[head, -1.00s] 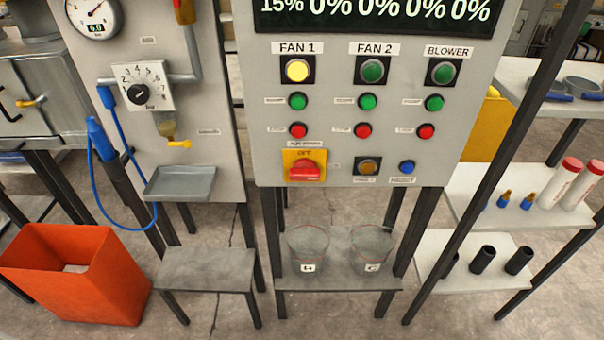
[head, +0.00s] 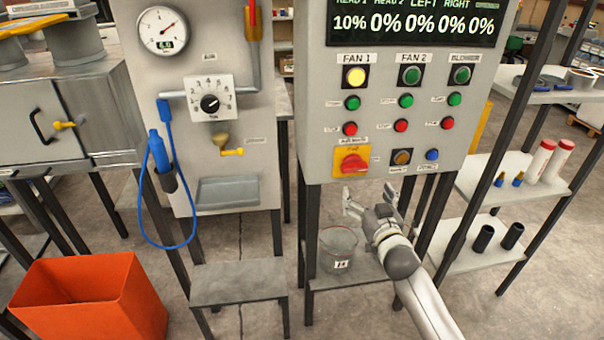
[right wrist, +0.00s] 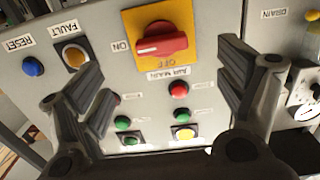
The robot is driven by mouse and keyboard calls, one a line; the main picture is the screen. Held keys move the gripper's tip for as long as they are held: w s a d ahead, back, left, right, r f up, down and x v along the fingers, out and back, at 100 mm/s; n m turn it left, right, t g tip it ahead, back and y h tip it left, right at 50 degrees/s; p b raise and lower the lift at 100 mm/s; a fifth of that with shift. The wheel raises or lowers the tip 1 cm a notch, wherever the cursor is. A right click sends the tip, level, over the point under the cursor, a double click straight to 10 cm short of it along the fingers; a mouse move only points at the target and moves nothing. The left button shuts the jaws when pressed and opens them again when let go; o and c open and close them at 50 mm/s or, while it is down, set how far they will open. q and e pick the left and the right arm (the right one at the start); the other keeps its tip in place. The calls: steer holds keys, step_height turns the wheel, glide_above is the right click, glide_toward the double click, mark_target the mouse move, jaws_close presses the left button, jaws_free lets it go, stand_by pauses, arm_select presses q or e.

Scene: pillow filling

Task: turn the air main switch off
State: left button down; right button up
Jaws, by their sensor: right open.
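The air main switch (head: 352,161) is a red rotary handle on a yellow plate, low on the left of the grey control panel in the head view. In the right wrist view, which is upside down, the switch (right wrist: 162,40) has its handle lying crosswise, with the ON label at its left and OFF below it. My right gripper (head: 368,200) is open and empty, just below and right of the switch. In the right wrist view its fingers (right wrist: 160,85) are spread wide, with the switch framed between them but apart from them. My left gripper is not in view.
The panel (head: 320,120) also carries a lit yellow FAN 1 button (head: 355,77) and several green and red buttons. A clear cup (head: 338,250) stands on the shelf below. An air gauge panel (head: 190,150) is at the left, with an orange bin (head: 90,290) below.

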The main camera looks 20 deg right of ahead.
mark_target(356, 169)
steer(key=x, duration=0.3)
steer(key=r+x, duration=0.1)
steer(key=x, duration=0.2)
steer(key=p+x, duration=0.1)
steer(key=x, duration=0.2)
steer(key=shift+w+d+r, duration=0.1)
steer(key=shift+w+r, duration=0.15)
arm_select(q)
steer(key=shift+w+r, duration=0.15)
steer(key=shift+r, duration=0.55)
arm_select(e)
steer(key=shift+x, duration=0.85)
steer(key=c, duration=1)
